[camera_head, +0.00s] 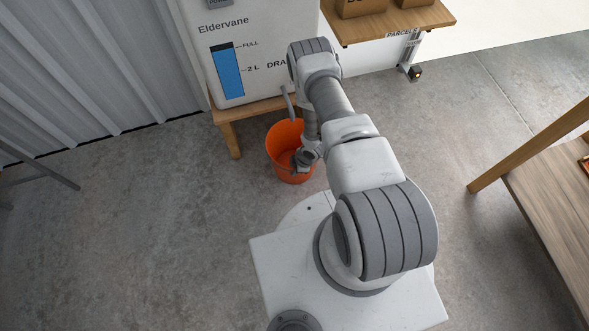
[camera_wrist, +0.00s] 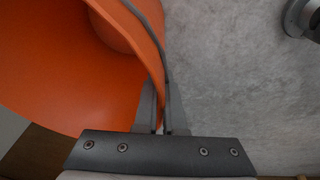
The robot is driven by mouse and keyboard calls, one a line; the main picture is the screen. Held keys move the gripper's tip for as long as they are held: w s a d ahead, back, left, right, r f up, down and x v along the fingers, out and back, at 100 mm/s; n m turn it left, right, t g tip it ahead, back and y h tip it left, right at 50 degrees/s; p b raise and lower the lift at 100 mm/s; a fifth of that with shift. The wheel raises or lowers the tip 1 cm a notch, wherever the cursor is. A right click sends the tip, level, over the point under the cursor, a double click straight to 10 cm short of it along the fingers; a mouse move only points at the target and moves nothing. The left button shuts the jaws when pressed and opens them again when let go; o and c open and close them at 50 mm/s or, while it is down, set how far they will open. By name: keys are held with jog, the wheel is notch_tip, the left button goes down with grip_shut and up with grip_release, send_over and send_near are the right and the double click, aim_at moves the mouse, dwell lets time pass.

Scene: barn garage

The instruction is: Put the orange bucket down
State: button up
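The orange bucket (camera_head: 279,140) is upright in front of the white Eldervane machine, beside the wooden stand's front leg. My gripper (camera_head: 304,161) is at its near right side, partly hidden by my arm. In the wrist view, the bucket's wall (camera_wrist: 50,70) fills the left side, with a grey strip, likely its handle, along the rim. The two fingers (camera_wrist: 161,112) are close together, one on each side of the rim, shut on it. I cannot tell whether the bucket's base touches the floor.
The Eldervane machine (camera_head: 262,55) has a blue level gauge and a grey drain tube (camera_head: 287,103) above the bucket. Its wooden stand (camera_head: 233,138) is close by. A wooden table (camera_head: 545,190) is at right. Concrete floor (camera_head: 140,230) is clear at left.

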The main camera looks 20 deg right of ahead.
jog(key=o, duration=0.4)
jog(key=shift+c, duration=0.2)
